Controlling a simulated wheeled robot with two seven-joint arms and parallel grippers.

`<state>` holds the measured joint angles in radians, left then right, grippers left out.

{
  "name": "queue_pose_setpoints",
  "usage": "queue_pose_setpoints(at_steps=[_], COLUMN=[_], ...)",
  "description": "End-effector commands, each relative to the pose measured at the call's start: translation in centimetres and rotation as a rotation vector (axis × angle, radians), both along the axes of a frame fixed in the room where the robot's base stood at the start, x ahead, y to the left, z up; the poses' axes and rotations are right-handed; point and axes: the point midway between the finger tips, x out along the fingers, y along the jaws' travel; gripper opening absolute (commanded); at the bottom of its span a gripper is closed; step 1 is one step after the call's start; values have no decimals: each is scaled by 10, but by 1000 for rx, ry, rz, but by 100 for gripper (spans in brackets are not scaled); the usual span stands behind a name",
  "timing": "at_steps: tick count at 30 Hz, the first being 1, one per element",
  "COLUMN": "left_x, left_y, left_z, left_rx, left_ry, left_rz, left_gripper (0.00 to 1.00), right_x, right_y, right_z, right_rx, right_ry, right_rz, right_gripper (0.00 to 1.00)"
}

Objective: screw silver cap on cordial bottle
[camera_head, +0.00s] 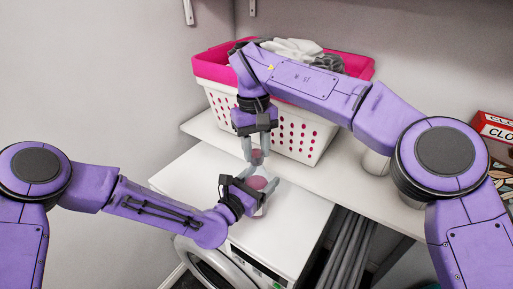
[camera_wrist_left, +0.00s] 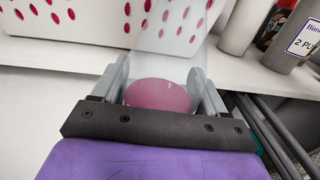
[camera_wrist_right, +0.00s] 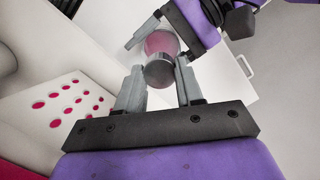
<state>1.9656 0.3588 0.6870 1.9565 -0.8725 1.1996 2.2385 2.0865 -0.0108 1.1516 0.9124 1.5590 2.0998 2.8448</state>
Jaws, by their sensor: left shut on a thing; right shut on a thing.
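A clear bottle with pink liquid (camera_head: 257,184) is held by my left gripper (camera_head: 258,190) above the white machine top. In the left wrist view its pink part (camera_wrist_left: 158,96) is between the two fingers, and a clear part extends beyond them. My right gripper (camera_head: 256,157) comes down from above, close to the bottle. In the right wrist view a round silver cap (camera_wrist_right: 160,72) is between the right fingertips, in line with the pink bottle (camera_wrist_right: 161,44). I cannot tell whether the cap touches the bottle's mouth.
A white and pink laundry basket (camera_head: 222,101) with clothes stands on the white shelf (camera_head: 300,174) behind. A white cylinder (camera_head: 375,163) and a red box (camera_head: 494,130) are to the right. The white machine top (camera_head: 195,176) is clear around the grippers. Grey poles (camera_head: 348,246) stand beside the machine.

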Motion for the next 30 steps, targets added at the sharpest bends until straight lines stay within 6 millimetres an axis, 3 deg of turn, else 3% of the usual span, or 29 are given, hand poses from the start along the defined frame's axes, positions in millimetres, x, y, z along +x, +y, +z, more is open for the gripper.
queue_pose_setpoints(at_steps=[4, 5, 7, 16, 24, 30], left_x=[0, 0, 0, 0, 0, 0], left_y=[1, 1, 1, 0, 0, 0], left_z=[-1, -1, -1, -1, -1, -1], left_rx=[1, 1, 1, 1, 1, 2], left_ry=[3, 3, 3, 2, 2, 1], left_rz=[1, 1, 1, 1, 0, 0], left_gripper=[0, 0, 0, 0, 0, 0], right_x=[-1, -1, -1, 0, 0, 0], right_y=[0, 0, 0, 0, 0, 0], right_z=[0, 0, 0, 2, 38, 45], right_rx=[1, 1, 1, 0, -1, 0], right_ry=[1, 1, 1, 0, -2, 0], right_rz=[3, 3, 3, 4, 3, 6], right_gripper=[9, 40, 62, 62, 62, 62])
